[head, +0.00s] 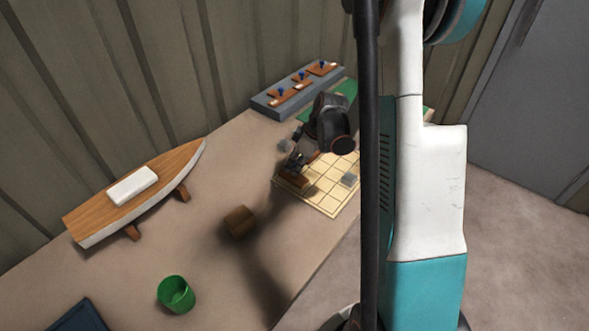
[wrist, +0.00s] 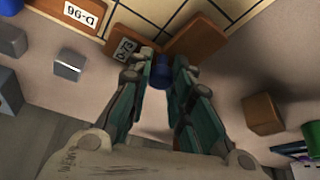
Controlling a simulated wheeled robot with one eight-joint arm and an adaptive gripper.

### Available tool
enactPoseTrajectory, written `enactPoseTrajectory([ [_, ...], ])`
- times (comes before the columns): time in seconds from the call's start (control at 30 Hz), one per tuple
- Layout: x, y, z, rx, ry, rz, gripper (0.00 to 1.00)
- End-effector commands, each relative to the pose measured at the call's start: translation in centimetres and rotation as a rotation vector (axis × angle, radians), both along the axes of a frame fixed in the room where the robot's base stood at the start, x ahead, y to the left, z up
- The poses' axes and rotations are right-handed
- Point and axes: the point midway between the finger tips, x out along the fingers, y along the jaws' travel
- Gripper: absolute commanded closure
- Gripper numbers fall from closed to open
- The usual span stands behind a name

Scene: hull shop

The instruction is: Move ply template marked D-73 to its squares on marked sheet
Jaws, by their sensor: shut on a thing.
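The ply template D-73 (wrist: 195,40) is brown, with a white label reading D-73 and a blue knob. My gripper (wrist: 161,75) is shut on that knob in the wrist view. In the head view my gripper (head: 294,163) is over the left edge of the marked sheet (head: 323,195), with the brown template (head: 293,179) beneath it. The sheet is pale yellow with dark grid lines and also shows in the wrist view (wrist: 150,9). The template overlaps the sheet's edge; I cannot tell whether it touches. My fingers hide part of it.
Another brown template marked D-96 (wrist: 68,25) is close by. A grey block (head: 349,179) is on the sheet; another (wrist: 68,66) is beside it. A blue-grey rack (head: 264,106) holds knobbed templates. A wooden block (head: 240,222), green cup (head: 176,294) and boat model (head: 150,190) stand leftward.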

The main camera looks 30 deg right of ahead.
Motion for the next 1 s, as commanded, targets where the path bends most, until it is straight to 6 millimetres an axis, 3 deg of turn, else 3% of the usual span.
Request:
enactPoseTrajectory([
  [0.1,0.03,-0.01,-1.65,0.000,0.000,0.000,1.00],
  [0.47,0.00,0.00,-1.93,0.000,0.000,0.000,1.00],
  [0.5,0.00,0.00,-1.98,0.000,0.000,0.000,0.78],
  [0.6,0.00,0.00,-1.86,0.000,0.000,0.000,0.60],
  [1.0,0.00,-0.01,-1.51,0.000,0.000,0.000,0.60],
])
